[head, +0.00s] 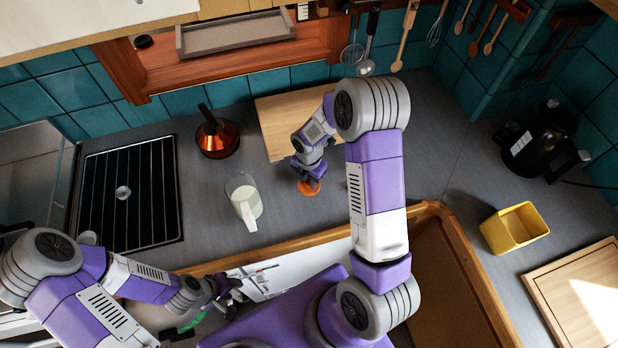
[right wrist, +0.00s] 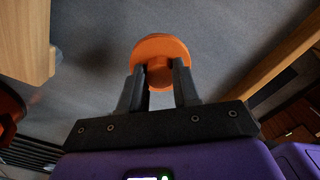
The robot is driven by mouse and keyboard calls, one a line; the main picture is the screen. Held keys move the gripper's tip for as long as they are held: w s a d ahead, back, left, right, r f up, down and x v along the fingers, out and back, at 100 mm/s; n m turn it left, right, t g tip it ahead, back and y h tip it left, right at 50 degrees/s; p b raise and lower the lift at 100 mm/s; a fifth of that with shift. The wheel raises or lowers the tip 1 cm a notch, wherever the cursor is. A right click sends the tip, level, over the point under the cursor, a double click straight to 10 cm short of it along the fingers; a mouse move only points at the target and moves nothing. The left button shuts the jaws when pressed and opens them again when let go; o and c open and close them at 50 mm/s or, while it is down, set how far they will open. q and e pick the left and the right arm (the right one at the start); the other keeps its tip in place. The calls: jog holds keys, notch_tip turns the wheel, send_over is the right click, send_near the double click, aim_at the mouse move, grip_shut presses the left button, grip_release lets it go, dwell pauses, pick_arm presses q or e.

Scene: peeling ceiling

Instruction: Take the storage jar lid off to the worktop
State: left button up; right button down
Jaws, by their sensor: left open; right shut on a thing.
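My right gripper (head: 309,178) is shut on the orange lid (head: 308,188) over the grey worktop, just in front of the wooden board. In the right wrist view, the right gripper (right wrist: 160,88) has its fingers on either side of the knob of the lid (right wrist: 160,48); the round disc lies beyond the fingertips. I cannot tell whether the lid touches the worktop. No storage jar can be made out for sure, and none shows under the lid. My left gripper (head: 235,289) is open and empty near the front edge of the worktop.
A copper kettle (head: 214,138) and a black rack (head: 127,193) are further left. The wooden board (head: 278,117) lies behind. A yellow container (head: 514,228) and black kettle (head: 541,141) stand right.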

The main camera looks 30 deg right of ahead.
jog(key=shift+f+b, duration=1.4)
jog(key=shift+f, duration=0.25)
jog(key=c, duration=0.7)
grip_release()
jog(key=shift+c, duration=0.2)
notch_tip(320, 180, up, 8)
jog(key=shift+f, duration=0.25)
notch_tip(320, 180, up, 5)
jog(key=p, duration=0.4)
